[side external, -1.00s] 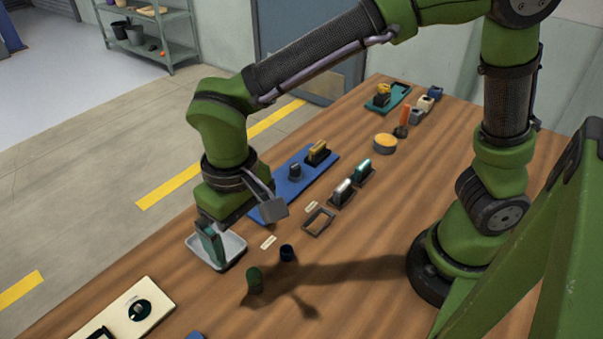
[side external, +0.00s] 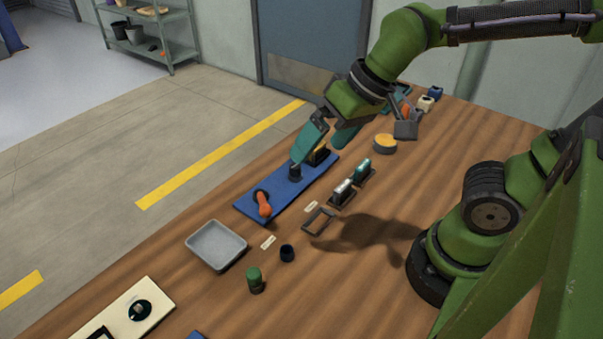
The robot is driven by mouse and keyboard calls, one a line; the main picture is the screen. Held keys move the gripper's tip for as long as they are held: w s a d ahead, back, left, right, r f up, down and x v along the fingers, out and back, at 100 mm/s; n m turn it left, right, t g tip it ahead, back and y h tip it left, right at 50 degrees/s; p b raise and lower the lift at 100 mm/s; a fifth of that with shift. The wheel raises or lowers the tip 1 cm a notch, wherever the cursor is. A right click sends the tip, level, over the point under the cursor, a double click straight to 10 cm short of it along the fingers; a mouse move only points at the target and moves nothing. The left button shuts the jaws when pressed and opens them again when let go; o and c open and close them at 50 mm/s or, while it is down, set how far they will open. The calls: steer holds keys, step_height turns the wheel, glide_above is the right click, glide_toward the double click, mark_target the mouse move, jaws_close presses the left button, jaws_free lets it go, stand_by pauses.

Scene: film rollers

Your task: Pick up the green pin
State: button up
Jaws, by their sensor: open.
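A short, upright green cylinder (side external: 254,279) stands on the wooden table in the lower middle of the side view. It looks like the green pin, though a teal-topped piece (side external: 362,168) stands farther back. My gripper (side external: 318,156) is above the blue board, well behind and to the right of the green cylinder. Its teal fingers are apart. One fingertip is close to a small dark piece (side external: 295,172) on the board; I cannot tell whether they touch. A yellow-and-black piece (side external: 319,157) is partly hidden by the fingers.
The blue board (side external: 243,205) carries an orange piece (side external: 263,204). A cream board (side external: 160,296) is at front left.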

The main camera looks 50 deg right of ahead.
steer(key=d, duration=0.1)
steer(key=s+d+r+m+t, duration=0.1)
steer(key=d, duration=0.1)
steer(key=d+m+t, duration=0.1)
steer(key=d, duration=0.1)
steer(key=shift+s+r+h, duration=0.25)
steer(key=shift+s+h, duration=0.05)
steer(key=shift+s, duration=0.05)
steer(key=shift+c, duration=0.8)
steer(key=shift+d+r, duration=0.1)
steer(key=shift+d, duration=0.1)
steer(key=shift+c, duration=1.1)
steer(key=c, duration=0.4)
steer(key=shift+a, duration=0.1)
steer(key=n+g+h, duration=0.3)
steer(key=n+g, duration=0.3)
steer(key=g, duration=0.1)
glide_above(253, 273)
step_height(253, 273, down, 4)
steer(key=f, duration=0.1)
steer(key=shift+m+y, duration=0.3)
step_height(253, 273, down, 11)
steer(key=shift+r, duration=0.1)
steer(key=shift+f, duration=2.7)
